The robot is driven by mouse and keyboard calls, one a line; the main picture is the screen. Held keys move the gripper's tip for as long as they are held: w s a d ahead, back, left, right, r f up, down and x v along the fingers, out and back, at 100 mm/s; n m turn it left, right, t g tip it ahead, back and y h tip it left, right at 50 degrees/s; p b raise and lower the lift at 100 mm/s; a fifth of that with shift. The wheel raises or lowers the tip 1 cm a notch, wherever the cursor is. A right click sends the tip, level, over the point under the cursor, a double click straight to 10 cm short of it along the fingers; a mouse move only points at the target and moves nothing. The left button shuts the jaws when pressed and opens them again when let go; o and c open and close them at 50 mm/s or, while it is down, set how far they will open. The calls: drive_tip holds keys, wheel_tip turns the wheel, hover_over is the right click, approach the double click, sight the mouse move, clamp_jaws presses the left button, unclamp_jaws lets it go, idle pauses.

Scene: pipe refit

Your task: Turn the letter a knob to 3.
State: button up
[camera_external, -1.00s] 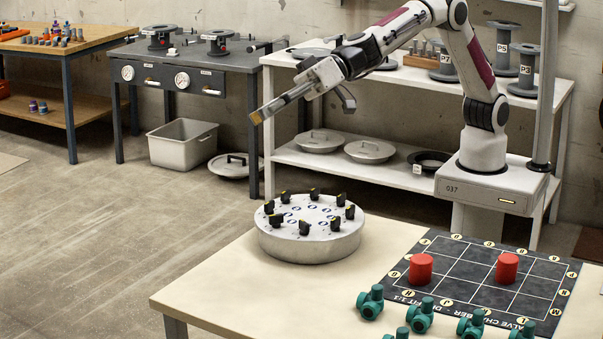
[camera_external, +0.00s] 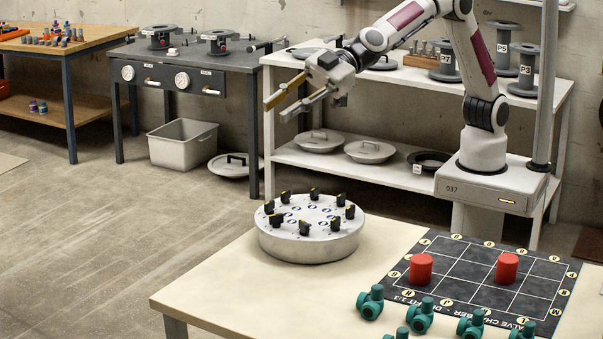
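A round grey-white dial box (camera_external: 310,243) stands on the near table. Several black knobs (camera_external: 304,228) with yellow marks form a ring on its top, around blue markings. The letters and numbers are too small to read, so I cannot tell which knob is a or where it points. My gripper (camera_external: 276,110) is in the air above and behind the dial box, a little to its left in the picture. Its two fingers point down and left and are spread apart with nothing between them. It touches no knob.
On the same table (camera_external: 215,280), right of the dial box, lie a dark grid mat (camera_external: 470,280) with two red cylinders (camera_external: 420,269) and several green valves (camera_external: 370,302). A white shelf (camera_external: 400,178) with lids and spools stands behind. The table's left part is bare.

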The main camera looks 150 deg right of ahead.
drive_tip(key=s+d+f+n+g+h, duration=0.1)
drive_tip(key=s+d+n+h, duration=0.15)
drive_tip(key=s+n, duration=0.9)
drive_tip(key=s+d+f+n+g+h, duration=0.1)
drive_tip(key=s+d+n, duration=0.45)
drive_tip(key=n, duration=1.15)
approach(277, 215)
drive_tip(key=shift+x, duration=1.2)
drive_tip(key=shift+d, duration=0.15)
drive_tip(key=shift+g, duration=0.3)
drive_tip(key=shift+x, duration=3.8)
drive_tip(key=shift+w+r, duration=0.1)
